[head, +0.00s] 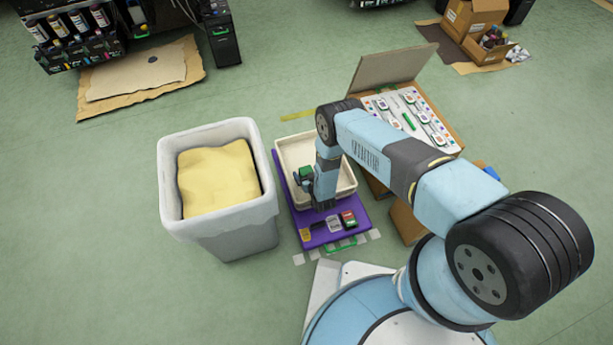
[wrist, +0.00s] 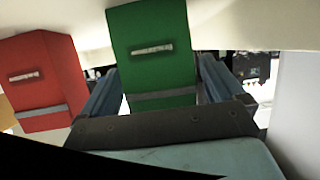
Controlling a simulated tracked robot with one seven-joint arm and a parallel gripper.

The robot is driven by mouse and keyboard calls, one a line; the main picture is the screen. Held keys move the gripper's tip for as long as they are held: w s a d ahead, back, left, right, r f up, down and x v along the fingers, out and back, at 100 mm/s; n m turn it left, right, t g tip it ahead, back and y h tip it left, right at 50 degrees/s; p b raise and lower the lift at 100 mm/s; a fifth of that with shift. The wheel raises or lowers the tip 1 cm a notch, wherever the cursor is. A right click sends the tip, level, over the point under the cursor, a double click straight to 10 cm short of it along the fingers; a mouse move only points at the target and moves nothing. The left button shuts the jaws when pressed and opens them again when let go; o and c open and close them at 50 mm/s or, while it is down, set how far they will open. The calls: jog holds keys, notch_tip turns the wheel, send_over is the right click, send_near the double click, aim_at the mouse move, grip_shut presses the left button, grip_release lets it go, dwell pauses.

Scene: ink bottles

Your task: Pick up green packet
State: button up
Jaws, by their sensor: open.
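A green packet (wrist: 153,45) stands between the two fingers of my gripper (wrist: 160,85) in the wrist view. The gripper is open, with one finger on each side of the packet. Whether either finger touches the packet is hard to tell. In the head view, a small green block (head: 306,172) shows at my gripper (head: 304,181), over the left side of the cream tray (head: 284,152). My arm hides part of the tray there. A red packet (wrist: 40,75) stands to the left of the green one in the wrist view.
The tray rests on a purple mat (head: 284,196), with several small packets (head: 348,219) at its front. A white bin (head: 222,225) with yellow contents stands to the left. An open cardboard box (head: 393,66) stands to the right.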

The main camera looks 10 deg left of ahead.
jog(key=shift+w, duration=0.1)
jog(key=c, duration=1.1)
